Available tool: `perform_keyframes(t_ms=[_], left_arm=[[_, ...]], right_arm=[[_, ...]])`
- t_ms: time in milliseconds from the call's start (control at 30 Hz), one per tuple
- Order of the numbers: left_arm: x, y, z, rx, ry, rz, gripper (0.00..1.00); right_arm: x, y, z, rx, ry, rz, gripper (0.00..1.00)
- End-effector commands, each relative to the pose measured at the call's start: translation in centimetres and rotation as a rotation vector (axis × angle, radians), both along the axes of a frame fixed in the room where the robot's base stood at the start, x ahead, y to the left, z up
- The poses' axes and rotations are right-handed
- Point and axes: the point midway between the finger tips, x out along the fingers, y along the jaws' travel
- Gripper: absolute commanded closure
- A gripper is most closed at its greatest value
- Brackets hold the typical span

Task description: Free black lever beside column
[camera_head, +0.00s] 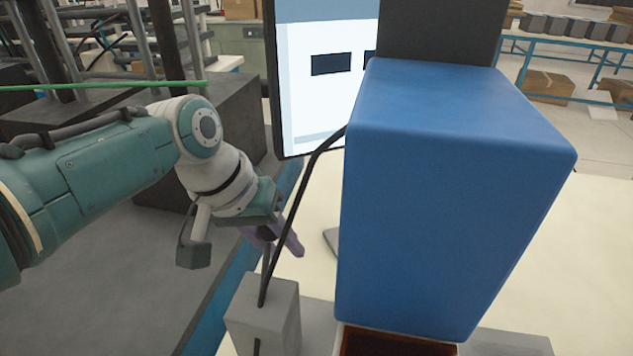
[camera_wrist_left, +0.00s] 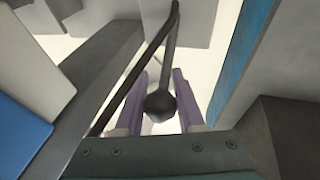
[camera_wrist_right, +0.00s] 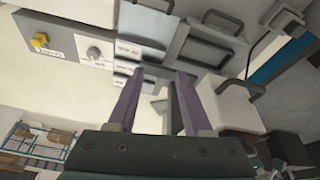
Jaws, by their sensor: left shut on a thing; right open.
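The black lever (camera_wrist_left: 160,103) has a round knob and a thin shaft. In the left wrist view the knob is between the purple fingers of my left gripper (camera_wrist_left: 158,100), which is shut on it. In the head view my left gripper (camera_head: 286,238) is just above a grey box (camera_head: 262,318), and the lever's shaft (camera_head: 265,262) rises from that box, its knob hidden by the gripper. My right gripper (camera_wrist_right: 153,103) is open and empty.
A large blue block (camera_head: 450,190) stands right of the lever, with a lit screen (camera_head: 315,95) behind it. A dark grey block (camera_head: 230,125) is behind my left arm. In the right wrist view a panel has a yellow knob (camera_wrist_right: 39,40) and grey handles (camera_wrist_right: 212,48).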

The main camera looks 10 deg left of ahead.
Motion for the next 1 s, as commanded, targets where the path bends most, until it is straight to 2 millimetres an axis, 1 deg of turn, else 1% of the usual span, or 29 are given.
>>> perform_keyframes(t_ms=[33,233,433,833,867,1000], left_arm=[[0.1,0.0,-0.7,0.001,0.025,0.001,1.00],[-0.2,0.1,-1.0,0.004,0.102,0.002,1.00],[-0.4,0.1,-1.0,0.005,0.135,0.002,1.00],[-0.4,0.1,-0.9,0.007,0.139,0.002,1.00],[-0.4,0.1,-0.9,0.007,0.139,0.002,0.60],[-0.4,0.1,-0.9,0.006,0.138,0.001,0.44]], right_arm=[[0.0,0.0,-1.1,0.000,0.000,0.000,0.50],[0.0,0.0,-2.2,-0.001,0.000,0.001,0.50],[0.0,-0.1,-2.6,-0.004,-0.001,0.003,0.50],[0.0,-0.1,-2.6,-0.004,-0.002,0.003,0.50],[0.0,-0.1,-2.6,-0.004,-0.002,0.003,0.50],[0.0,-0.1,-2.6,-0.004,-0.002,0.003,0.50]])
